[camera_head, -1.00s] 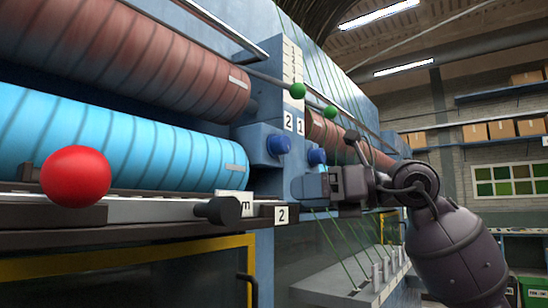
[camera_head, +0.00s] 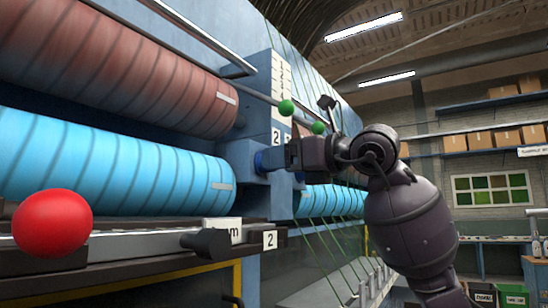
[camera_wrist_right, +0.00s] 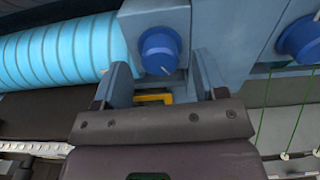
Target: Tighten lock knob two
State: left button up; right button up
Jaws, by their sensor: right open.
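A blue knob (camera_head: 259,162) sits on the blue machine housing below a number 2 label (camera_head: 287,137). In the right wrist view this round blue knob (camera_wrist_right: 160,51) appears centred between my fingertips, with a gap on each side. My right gripper (camera_head: 277,157) is open and partly covers the knob in the head view; in the wrist view its two fingers (camera_wrist_right: 162,72) point at the knob. I cannot tell whether they reach around it. A black knob (camera_head: 205,242) sits on the front rail beside another 2 label (camera_head: 269,239). My left gripper is out of view.
A second blue knob (camera_wrist_right: 303,39) is at the right in the wrist view.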

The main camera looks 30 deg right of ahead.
jog(key=shift+x, duration=1.15)
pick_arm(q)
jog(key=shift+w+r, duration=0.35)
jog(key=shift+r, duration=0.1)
pick_arm(e)
jog(key=shift+w, duration=0.1)
jog(key=shift+c, duration=0.2)
jog(key=c, duration=0.9)
